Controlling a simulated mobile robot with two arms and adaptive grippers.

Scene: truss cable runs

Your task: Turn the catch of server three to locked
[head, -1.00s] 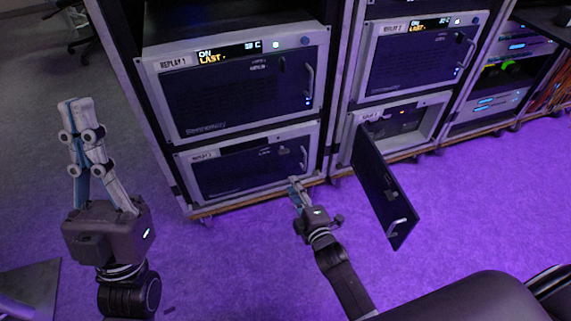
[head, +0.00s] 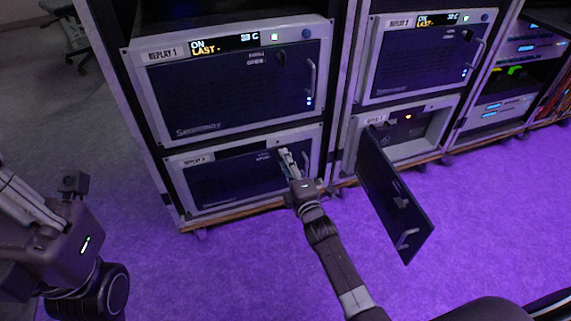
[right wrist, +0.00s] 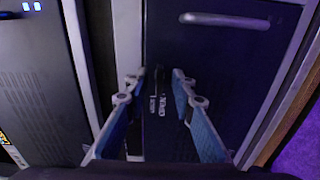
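The lower left server (head: 225,185) has a closed dark door in a grey frame; its label is too small to read surely. My right gripper (head: 288,158) is at the right part of this door. In the right wrist view my right gripper (right wrist: 155,80) has its fingers apart. Between them is the door (right wrist: 215,75) with a small dark catch (right wrist: 158,77) and pale lettering beside it. Whether the fingers touch the catch, and its exact setting, I cannot tell. My left gripper (head: 22,195) is at the left edge, its fingertips cut off.
A server marked REPLAY 1 (head: 235,85) sits above, closed. To the right, another closed server (head: 425,60) stands over one whose door (head: 393,195) hangs open into the aisle. A door handle (right wrist: 225,20) shows in the right wrist view. Purple floor (head: 230,265) in front is free.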

